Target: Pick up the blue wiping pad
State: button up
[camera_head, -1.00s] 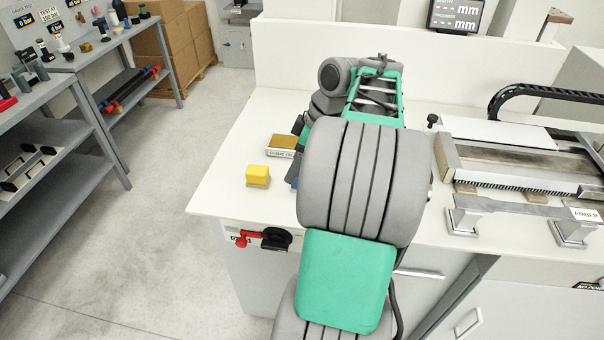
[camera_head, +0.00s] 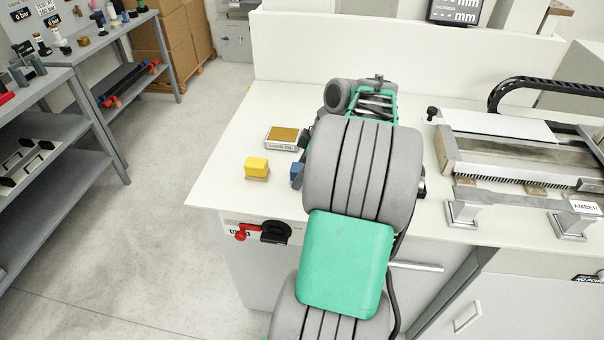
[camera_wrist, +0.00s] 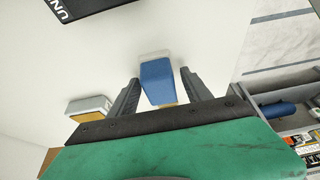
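The blue wiping pad (camera_head: 297,171) is on the white bench, just right of the yellow block and partly hidden by my arm. In the wrist view the blue pad (camera_wrist: 158,80) has a pale strip at its far end. My gripper (camera_wrist: 159,76) is open, with one dark finger to the left of the pad and one to the right. Gaps show between the pad and both fingers, and I cannot tell how far above the bench they are. In the head view my arm hides the gripper.
A yellow block (camera_head: 257,168) sits left of the blue pad. A shallow tray (camera_head: 282,147) with a brown top lies behind it. A machine with a metal bed (camera_head: 515,153) stands on the bench at the right. The bench's front left corner is clear.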

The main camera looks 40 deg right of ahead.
jog(key=c, duration=1.2)
jog(key=shift+w+r, duration=0.1)
jog(key=shift+r, duration=0.45)
jog(key=s+a+r+p, duration=0.1)
jog(key=s+a+r, duration=0.7)
jog(key=s+r, duration=0.3)
jog(key=shift+s+r, duration=0.35)
jog(key=shift+r, duration=0.15)
